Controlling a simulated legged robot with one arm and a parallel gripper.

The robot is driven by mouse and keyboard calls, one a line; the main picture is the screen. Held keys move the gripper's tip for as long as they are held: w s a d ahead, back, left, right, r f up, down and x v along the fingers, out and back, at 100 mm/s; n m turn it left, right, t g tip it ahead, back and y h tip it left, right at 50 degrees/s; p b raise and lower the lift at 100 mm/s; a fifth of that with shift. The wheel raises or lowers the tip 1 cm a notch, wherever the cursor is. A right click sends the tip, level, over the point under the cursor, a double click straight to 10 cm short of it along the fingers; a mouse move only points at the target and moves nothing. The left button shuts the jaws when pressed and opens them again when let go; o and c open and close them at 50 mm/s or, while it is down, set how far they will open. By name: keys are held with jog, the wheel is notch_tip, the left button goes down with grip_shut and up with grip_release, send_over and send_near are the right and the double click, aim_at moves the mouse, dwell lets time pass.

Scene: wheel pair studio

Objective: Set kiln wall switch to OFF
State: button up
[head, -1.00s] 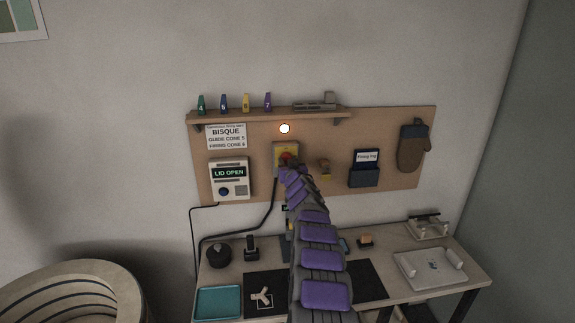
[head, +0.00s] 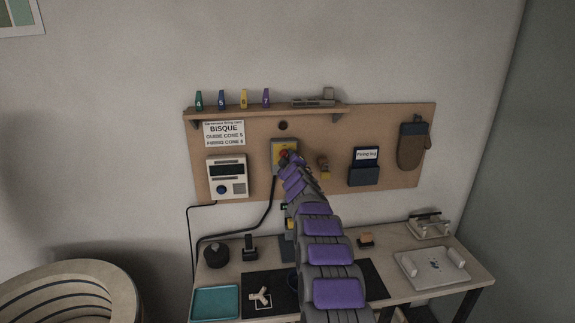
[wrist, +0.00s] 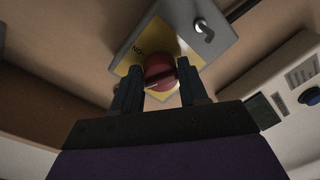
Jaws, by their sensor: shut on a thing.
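The kiln wall switch is a grey box (wrist: 216,30) with a yellow plate and a round red knob (wrist: 160,72), fixed to the pegboard. In the head view the switch (head: 277,146) sits at the board's middle left, its lower right partly behind my arm. My gripper (wrist: 160,88) is shut on the red knob, one dark finger on each side of it. Lettering shows on the yellow plate beside the knob, but the set position is hard to read. The kiln controller (head: 227,177) left of the switch has a dark, blank display.
The round lamp (head: 283,125) above the switch is dark. A shelf (head: 290,109) with numbered cones runs above. The workbench (head: 222,268) below holds a teal tray (head: 215,302) and tools. The kiln (head: 75,296) stands lower left.

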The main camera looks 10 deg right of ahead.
jog(key=n+b, duration=0.2)
jog(key=n, duration=0.3)
jog(key=shift+r+h, duration=0.15)
jog(key=shift+h, duration=0.15)
jog(key=shift+a, duration=0.15)
jog(key=o, duration=1)
jog(key=shift+w+a, duration=0.1)
jog(key=shift+o, duration=0.2)
